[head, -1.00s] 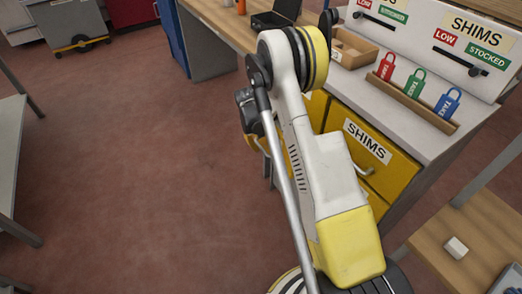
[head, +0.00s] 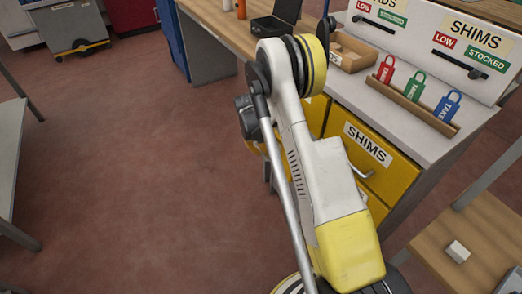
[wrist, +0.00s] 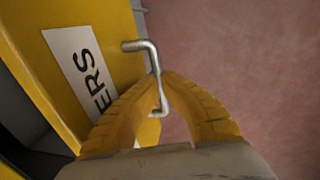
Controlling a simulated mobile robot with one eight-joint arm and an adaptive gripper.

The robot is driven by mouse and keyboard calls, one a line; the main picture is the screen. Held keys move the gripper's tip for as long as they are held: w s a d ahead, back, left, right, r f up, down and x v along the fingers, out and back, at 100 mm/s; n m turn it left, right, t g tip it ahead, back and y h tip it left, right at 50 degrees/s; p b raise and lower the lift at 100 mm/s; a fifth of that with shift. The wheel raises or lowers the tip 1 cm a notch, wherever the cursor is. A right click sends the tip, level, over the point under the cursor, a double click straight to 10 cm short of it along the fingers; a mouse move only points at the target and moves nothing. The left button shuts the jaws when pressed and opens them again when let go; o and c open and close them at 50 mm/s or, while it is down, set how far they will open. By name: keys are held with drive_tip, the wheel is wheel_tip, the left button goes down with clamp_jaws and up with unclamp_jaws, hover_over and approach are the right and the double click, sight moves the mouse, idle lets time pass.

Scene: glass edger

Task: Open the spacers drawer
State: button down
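The drawer with a label ending in "ERS" (wrist: 80,70) is a yellow front on the left of the wrist view; the rest of its label is out of frame or hidden. Its bent metal handle (wrist: 151,60) stands out from the front. My gripper (wrist: 165,80) has its two yellow fingers drawn together around the handle bar, their tips meeting at it. A dark gap (wrist: 25,150) runs beside the drawer's edge at lower left; I cannot tell how far the drawer is out. In the head view my arm hides this drawer's front and most of my gripper.
A yellow SHIMS drawer (head: 391,178) with its own handle is right of my arm. The worktop (head: 425,140) above holds a rack of padlock-shaped tags (head: 413,107) and a wooden tray (head: 352,51). A wooden stool-like surface (head: 485,235) stands at right. Open floor (head: 130,170) lies left.

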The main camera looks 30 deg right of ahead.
drive_tip(key=a, duration=1.1)
drive_tip(key=shift+s+a, duration=0.25)
drive_tip(key=shift+a, duration=0.1)
drive_tip(key=shift+f, duration=0.1)
drive_tip(key=c, duration=1.8)
unclamp_jaws()
drive_tip(key=shift+o, duration=0.2)
wheel_tip(320, 180, up, 12)
drive_tip(key=a, duration=0.2)
drive_tip(key=shift+a+f, duration=0.1)
